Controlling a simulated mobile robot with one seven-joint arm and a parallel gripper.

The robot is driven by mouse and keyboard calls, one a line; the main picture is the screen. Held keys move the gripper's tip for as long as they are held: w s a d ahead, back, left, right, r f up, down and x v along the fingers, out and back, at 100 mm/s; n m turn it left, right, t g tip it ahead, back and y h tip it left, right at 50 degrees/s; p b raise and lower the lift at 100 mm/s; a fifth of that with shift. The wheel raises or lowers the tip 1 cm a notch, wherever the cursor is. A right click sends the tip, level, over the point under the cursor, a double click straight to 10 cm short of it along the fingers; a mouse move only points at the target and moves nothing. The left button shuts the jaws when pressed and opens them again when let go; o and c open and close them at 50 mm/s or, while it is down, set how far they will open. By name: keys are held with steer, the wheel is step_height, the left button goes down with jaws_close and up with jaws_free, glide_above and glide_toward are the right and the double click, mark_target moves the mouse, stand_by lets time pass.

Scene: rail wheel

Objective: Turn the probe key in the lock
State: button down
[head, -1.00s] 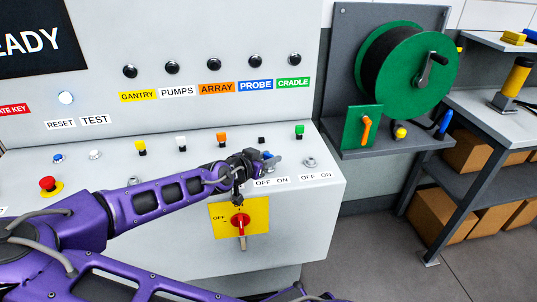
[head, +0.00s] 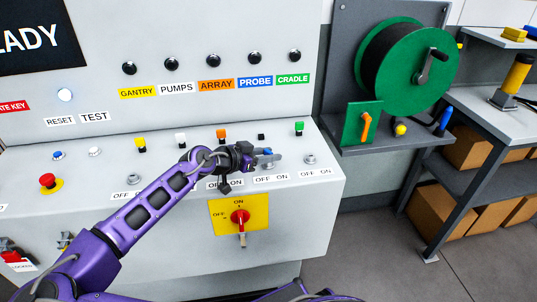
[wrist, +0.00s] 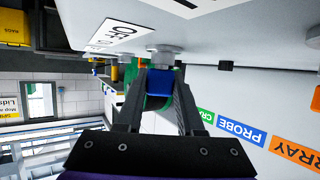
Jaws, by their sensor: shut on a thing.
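The blue probe key (head: 267,153) stands at the probe lock on the sloped console top, above an OFF/ON label (head: 271,179). My gripper (head: 264,160) reaches it from the left and is shut on it. In the wrist view, the blue key head (wrist: 160,80) sits between the two dark fingers of my gripper (wrist: 158,84), right against the silver lock (wrist: 165,50). The fingers hide part of the key, so I cannot tell exactly which way it points. The blue PROBE label (head: 255,84) is on the upright panel.
The empty cradle lock (head: 310,159) lies just right of the key. Small coloured switches, such as the green one (head: 299,129), stand behind. A red rotary switch (head: 239,217) is on the console front below. A green cable reel (head: 405,60) hangs at right.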

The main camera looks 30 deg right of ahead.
steer(key=shift+m+g, duration=1)
steer(key=shift+g, duration=0.1)
steer(key=shift+c, duration=2.2)
jaws_free()
steer(key=b+v, duration=0.1)
steer(key=v, duration=1.6)
steer(key=shift+a+f, duration=0.2)
steer(key=shift+a, duration=0.15)
steer(key=shift+w, duration=0.1)
